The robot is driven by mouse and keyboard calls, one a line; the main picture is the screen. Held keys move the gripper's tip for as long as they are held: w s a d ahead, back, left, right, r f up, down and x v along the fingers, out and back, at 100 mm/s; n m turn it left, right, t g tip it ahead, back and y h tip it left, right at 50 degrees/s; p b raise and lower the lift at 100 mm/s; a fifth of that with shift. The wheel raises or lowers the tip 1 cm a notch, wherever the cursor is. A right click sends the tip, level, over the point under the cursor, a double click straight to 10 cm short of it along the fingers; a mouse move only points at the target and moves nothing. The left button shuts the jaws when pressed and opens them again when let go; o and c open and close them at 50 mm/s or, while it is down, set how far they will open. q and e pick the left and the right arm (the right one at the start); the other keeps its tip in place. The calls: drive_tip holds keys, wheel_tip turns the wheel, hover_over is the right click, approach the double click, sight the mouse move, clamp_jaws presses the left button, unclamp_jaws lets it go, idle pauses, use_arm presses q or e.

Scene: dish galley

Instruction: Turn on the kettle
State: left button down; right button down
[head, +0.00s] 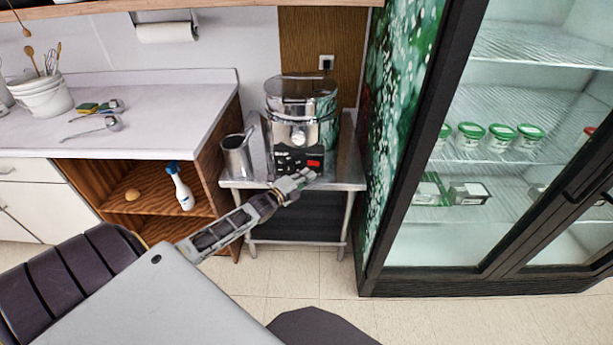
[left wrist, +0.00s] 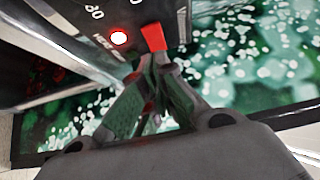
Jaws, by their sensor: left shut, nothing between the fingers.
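The kettle (head: 300,105) is a large shiny metal urn with a black control panel at its base, on a small steel table. A red switch (head: 314,163) sits at the right of the panel. My left gripper (head: 306,174) is shut and empty, its fingertips just in front of the panel near the red switch. In the left wrist view the fingers (left wrist: 152,85) reach up to the red switch (left wrist: 153,37); I cannot tell whether they touch it. A round red light (left wrist: 119,38) beside it appears lit. My right gripper is not in view.
A metal jug (head: 237,157) stands left of the kettle on the steel table (head: 345,180). A glass-door fridge (head: 480,150) with a green side panel is close on the right. A counter (head: 160,100) with utensils is on the left.

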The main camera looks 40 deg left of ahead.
use_arm(q)
drive_tip(key=s+a, duration=0.3)
drive_tip(key=s, duration=0.7)
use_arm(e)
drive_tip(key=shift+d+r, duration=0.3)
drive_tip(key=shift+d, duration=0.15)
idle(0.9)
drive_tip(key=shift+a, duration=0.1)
